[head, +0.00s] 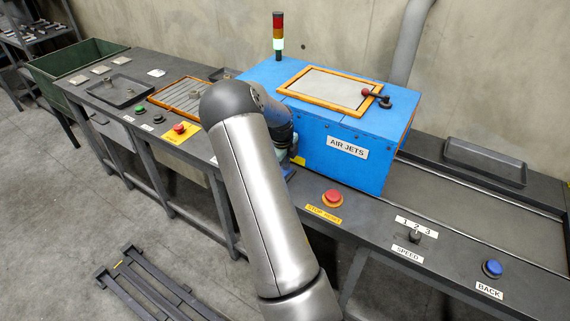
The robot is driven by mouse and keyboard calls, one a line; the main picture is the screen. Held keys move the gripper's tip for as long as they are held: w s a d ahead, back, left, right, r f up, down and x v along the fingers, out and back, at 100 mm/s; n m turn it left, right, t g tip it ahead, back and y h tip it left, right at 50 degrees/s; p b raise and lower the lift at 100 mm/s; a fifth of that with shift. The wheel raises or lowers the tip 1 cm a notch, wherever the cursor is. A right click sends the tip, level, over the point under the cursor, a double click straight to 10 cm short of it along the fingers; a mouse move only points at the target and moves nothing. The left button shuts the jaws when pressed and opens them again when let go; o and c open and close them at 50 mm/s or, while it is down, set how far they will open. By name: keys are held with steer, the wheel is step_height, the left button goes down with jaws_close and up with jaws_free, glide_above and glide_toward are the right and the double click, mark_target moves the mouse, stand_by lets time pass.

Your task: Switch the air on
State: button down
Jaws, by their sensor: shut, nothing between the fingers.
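A blue box-shaped machine (258,73) stands on the bench with an "AIR JETS" label (347,147) on its front. A dark lever with a red knob (366,92) sits at the right of its orange-framed top window (325,87). I cannot tell from the picture which control switches the air. My arm crosses the middle of the view and bends down by the left end of the blue machine. Its wrist shows partly beside the machine's front. My gripper's fingers are hidden behind the arm, and so is part of the bench front there.
Right front edge: red stop button (333,197), speed knob (415,236), blue "BACK" button (492,268). Left: green button (139,110), black knob (158,118), red button (180,128). A signal tower (278,30) stands behind. A pallet (150,290) lies on the floor.

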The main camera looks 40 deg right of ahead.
steer(key=shift+s+a+f, duration=0.1)
steer(key=shift+a+f, duration=0.05)
steer(key=shift+a, duration=0.1)
steer(key=shift+s+a, duration=0.25)
steer(key=shift+a, duration=0.4)
steer(key=shift+r, duration=0.2)
steer(key=shift+r+p, duration=0.15)
steer(key=shift+p, duration=0.2)
step_height(320, 180, up, 14)
steer(key=a+p, duration=0.1)
steer(key=a, duration=0.1)
steer(key=shift+s+f, duration=0.2)
steer(key=shift+s, duration=0.15)
steer(key=shift+w+d, duration=0.1)
steer(key=shift+w+d+r, duration=0.2)
steer(key=shift+w+d, duration=0.15)
steer(key=shift+d, duration=0.1)
